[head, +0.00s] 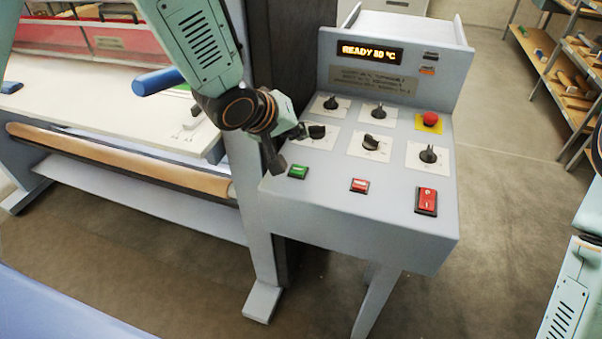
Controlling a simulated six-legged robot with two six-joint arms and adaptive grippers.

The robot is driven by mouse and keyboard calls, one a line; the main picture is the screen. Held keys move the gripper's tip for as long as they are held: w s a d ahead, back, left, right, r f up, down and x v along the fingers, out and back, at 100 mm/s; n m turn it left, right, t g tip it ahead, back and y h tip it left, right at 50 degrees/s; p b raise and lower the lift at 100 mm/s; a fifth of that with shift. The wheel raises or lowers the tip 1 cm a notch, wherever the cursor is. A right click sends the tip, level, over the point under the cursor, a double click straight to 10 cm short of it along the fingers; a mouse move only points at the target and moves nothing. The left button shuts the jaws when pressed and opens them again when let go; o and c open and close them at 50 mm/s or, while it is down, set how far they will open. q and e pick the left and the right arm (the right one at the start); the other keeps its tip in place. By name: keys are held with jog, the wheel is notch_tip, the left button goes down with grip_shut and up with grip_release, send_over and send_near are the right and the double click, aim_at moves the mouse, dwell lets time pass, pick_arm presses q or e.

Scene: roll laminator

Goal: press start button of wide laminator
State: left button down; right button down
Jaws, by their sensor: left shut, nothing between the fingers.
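The wide laminator's grey control console (355,215) stands right of centre. A green button (298,172) sits at the left of its lower row, with a red button (359,186) beside it and a larger red rocker switch (426,201) at the right. I cannot read the button labels. The display (370,53) reads "READY 80 °C". My left gripper (277,166) is shut and empty, its tip just left of the green button and slightly above it. I cannot tell whether it touches the panel. My right gripper is out of view.
Several black knobs (371,142) and a red emergency stop (430,119) are on the console. The laminator bed (110,110) with a brown roll (120,162) lies to the left. Shelving (560,75) stands at the right; the floor between is clear.

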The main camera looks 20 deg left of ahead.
aim_at(296, 171)
pick_arm(q)
jog(key=f+b, duration=0.1)
jog(key=a+f+b, duration=0.1)
jog(key=shift+s+f, duration=0.15)
jog(key=shift+f, duration=0.25)
jog(key=f+b, duration=0.1)
jog(key=d+f+b, duration=0.1)
jog(key=f+b, duration=0.1)
jog(key=shift+f, duration=0.1)
jog(key=shift+a+f, duration=0.15)
jog(key=shift+f, duration=0.1)
jog(key=shift+a+f, duration=0.1)
jog(key=shift+a, duration=0.2)
jog(key=shift+d, duration=0.4)
jog(key=shift+a, duration=0.3)
jog(key=shift+d, duration=0.2)
